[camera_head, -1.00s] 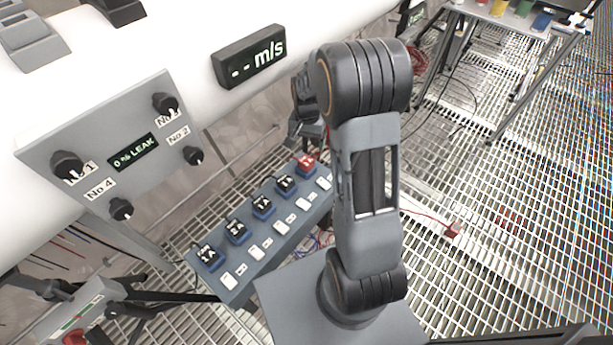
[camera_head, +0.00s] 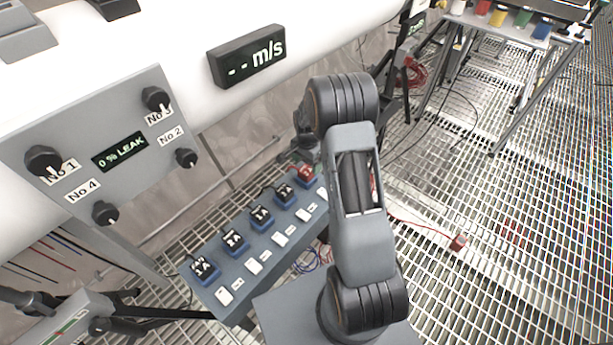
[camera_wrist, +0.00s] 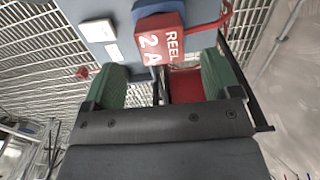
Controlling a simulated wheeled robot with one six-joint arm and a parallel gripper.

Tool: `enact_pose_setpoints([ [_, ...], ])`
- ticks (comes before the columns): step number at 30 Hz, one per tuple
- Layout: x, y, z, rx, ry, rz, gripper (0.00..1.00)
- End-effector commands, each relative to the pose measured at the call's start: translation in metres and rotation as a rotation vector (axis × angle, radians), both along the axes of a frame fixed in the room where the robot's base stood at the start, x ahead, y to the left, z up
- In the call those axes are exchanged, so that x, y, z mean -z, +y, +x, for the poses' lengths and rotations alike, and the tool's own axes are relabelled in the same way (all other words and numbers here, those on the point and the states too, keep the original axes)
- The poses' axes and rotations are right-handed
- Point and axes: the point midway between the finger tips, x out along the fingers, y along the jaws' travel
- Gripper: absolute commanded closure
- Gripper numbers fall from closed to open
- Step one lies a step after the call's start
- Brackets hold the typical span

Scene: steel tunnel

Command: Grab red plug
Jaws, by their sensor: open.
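The red plug (camera_head: 304,174), marked REEL 2 A, sits on a blue base at the far end of a grey socket strip. In the wrist view the same red plug (camera_wrist: 158,44) is close in front of my gripper (camera_wrist: 160,80), with a red cable looping off its right side. My gripper's green fingers are apart, one on each side below the plug's labelled face. A red surface also shows between the fingers; I cannot tell whether it is part of the plug. No grip on the plug is visible.
A smaller red connector (camera_head: 458,242) on a red cable lies on the grating floor. A knob panel (camera_head: 92,140) and a white pipe (camera_head: 165,80) stand left. A table (camera_head: 490,30) with coloured cups is behind.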

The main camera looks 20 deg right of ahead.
Motion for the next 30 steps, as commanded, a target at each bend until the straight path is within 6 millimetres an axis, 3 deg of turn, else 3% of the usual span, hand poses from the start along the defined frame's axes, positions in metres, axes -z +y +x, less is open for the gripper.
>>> enact_pose_setpoints([
  [5,0.011,0.001,0.000,-0.001,0.001,0.000,0.17],
  [13,0.047,0.002,0.000,-0.001,0.003,0.001,0.17],
  [21,0.051,0.002,0.001,-0.001,0.000,0.000,0.17],
  [30,0.051,0.002,0.001,-0.001,0.000,0.000,0.44],
])
